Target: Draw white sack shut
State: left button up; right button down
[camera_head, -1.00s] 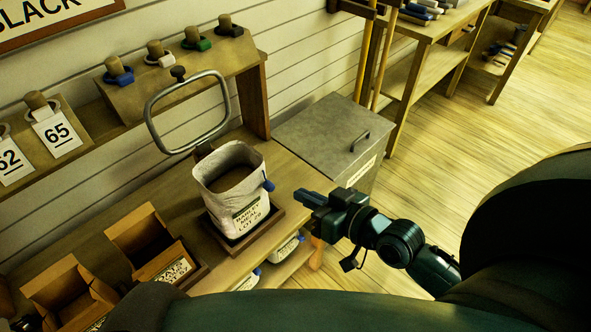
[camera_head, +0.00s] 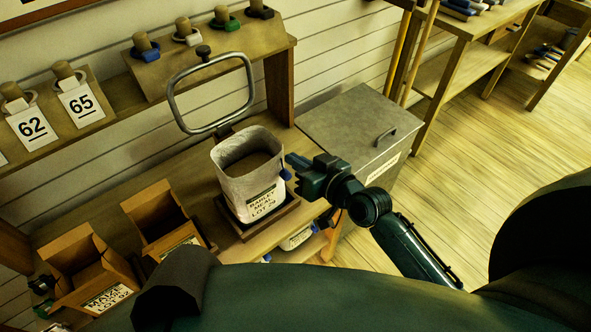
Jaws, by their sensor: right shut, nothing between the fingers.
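The white sack (camera_head: 237,182) stands upright on a dark wooden tray (camera_head: 283,213) on the bench. Its mouth is wide open and brownish meal shows inside. Its label reads barley meal, lot 29. A small blue piece (camera_head: 286,175) sits on the sack's right side below the rim. My right gripper (camera_head: 294,162) is shut and empty, just right of the sack's rim, its fingertips close to the blue piece. I cannot tell whether they touch it. My left gripper is not in view.
A grey metal loop (camera_head: 176,109) stands behind the sack. Two open wooden boxes (camera_head: 147,203) (camera_head: 67,250) are at its left. A grey lidded bin (camera_head: 349,117) stands to the right. Pegs with coloured pieces line the shelf (camera_head: 225,60). Open floor lies at the right.

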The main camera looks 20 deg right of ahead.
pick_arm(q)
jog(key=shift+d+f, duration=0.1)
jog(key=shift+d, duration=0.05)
pick_arm(e)
jog(key=f, duration=0.2)
jog(key=shift+s+a+f, duration=0.25)
jog(key=shift+f, duration=0.1)
